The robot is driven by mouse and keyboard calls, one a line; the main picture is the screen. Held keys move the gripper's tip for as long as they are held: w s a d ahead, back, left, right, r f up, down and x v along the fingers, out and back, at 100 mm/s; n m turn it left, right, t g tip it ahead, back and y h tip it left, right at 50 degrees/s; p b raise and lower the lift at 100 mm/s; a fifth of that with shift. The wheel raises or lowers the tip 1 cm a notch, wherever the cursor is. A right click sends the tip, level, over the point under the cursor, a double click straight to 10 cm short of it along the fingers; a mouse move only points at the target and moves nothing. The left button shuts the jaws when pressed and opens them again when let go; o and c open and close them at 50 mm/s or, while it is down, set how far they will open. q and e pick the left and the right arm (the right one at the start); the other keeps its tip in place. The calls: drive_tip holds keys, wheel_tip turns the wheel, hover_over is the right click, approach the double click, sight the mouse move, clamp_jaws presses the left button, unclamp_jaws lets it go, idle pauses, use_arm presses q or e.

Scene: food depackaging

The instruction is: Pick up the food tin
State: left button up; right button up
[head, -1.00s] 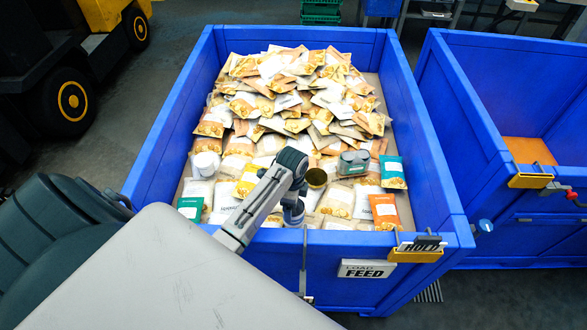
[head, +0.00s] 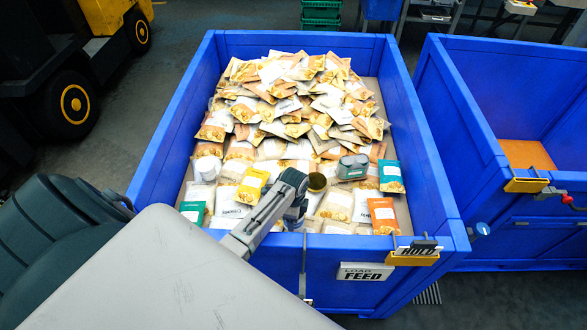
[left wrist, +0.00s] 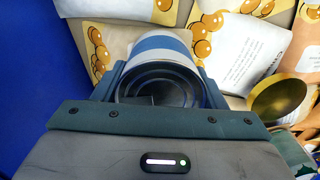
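A food tin (left wrist: 160,52) with a blue and white label and a ringed metal end faces the camera in the left wrist view. My left gripper (left wrist: 161,80) has one finger on each side of this tin. The fingers lie very near its sides, and I cannot tell whether they press on it. In the head view my left gripper (head: 295,214) is low in the front part of the blue bin (head: 165,140), and my arm mostly hides the tin there. My right gripper is in neither view.
Several food pouches (head: 290,100) heap at the bin's back. The bin wall (left wrist: 30,70) is close left.

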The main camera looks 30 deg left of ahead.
use_arm(q)
drive_tip(key=c, duration=0.6)
drive_tip(key=shift+c, duration=0.2)
drive_tip(key=shift+r, duration=0.1)
